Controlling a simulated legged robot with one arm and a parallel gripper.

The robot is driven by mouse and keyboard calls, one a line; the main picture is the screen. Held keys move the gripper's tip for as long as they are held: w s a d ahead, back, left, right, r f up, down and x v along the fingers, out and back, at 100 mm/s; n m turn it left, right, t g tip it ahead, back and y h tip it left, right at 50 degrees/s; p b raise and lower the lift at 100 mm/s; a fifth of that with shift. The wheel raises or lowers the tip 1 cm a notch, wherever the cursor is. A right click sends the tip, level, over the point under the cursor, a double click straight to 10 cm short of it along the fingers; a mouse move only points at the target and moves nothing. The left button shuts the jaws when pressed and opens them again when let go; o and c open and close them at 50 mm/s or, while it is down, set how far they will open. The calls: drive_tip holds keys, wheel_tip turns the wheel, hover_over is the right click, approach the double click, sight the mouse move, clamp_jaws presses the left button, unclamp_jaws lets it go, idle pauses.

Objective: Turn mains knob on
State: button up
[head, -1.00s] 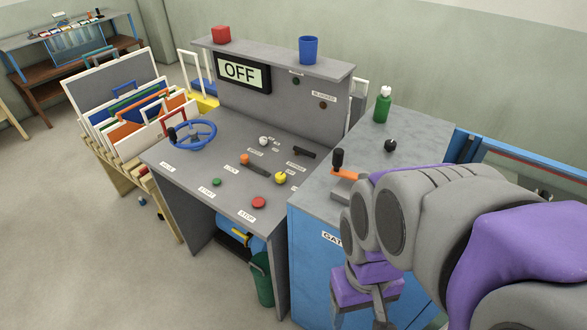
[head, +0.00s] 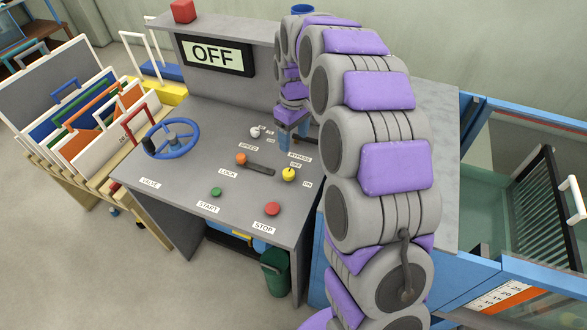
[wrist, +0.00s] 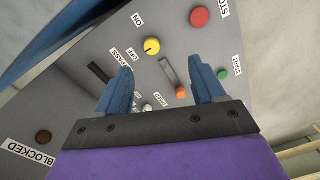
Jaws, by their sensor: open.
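A yellow knob (head: 289,174) sits on the grey sloping panel (head: 190,185), between labels OFF and ON. It is the only knob with these labels that I see; no label reading MAINS is legible. In the wrist view the yellow knob (wrist: 152,46) is ahead of the fingers, with a dark mark on its OFF side. My gripper (head: 291,140) is over the back right of the panel, behind the knob and apart from it. In the wrist view my gripper (wrist: 164,80) has its blue fingers wide apart with nothing between them. The display (head: 213,54) reads OFF.
Near the knob are an orange-ended lever (head: 241,159), a red STOP button (head: 272,209), a green START button (head: 216,192) and a white knob (head: 255,132). A blue handwheel (head: 172,138) is at left. My arm covers much of the right cabinet.

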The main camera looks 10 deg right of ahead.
drive_tip(key=w+a+f, duration=0.3)
drive_tip(key=w+a, duration=0.1)
drive_tip(key=w, duration=0.1)
approach(288, 171)
drive_tip(key=shift+n+h, duration=0.3)
drive_tip(key=shift+n, duration=0.1)
drive_tip(key=f, duration=0.1)
drive_tip(key=a+f+b, duration=0.1)
drive_tip(key=f, duration=0.1)
drive_tip(key=a+f+b, duration=0.1)
drive_tip(key=shift+s+f, duration=0.25)
drive_tip(key=shift+f, duration=0.05)
drive_tip(key=d+f, duration=0.1)
drive_tip(key=f, duration=0.2)
drive_tip(key=d+f+b, duration=0.1)
drive_tip(key=shift+d+f, duration=0.3)
drive_tip(key=shift+d, duration=0.1)
drive_tip(key=shift+a+f, duration=0.1)
drive_tip(key=shift+a, duration=1.05)
drive_tip(key=shift+c, duration=0.2)
drive_tip(key=shift+a, duration=0.1)
drive_tip(key=shift+c, duration=0.8)
drive_tip(key=shift+d, duration=0.85)
drive_tip(key=c, duration=0.4)
drive_tip(key=shift+c, duration=1)
drive_tip(key=shift+a, duration=0.3)
drive_tip(key=shift+c, duration=1.3)
drive_tip(key=shift+w+d, duration=0.1)
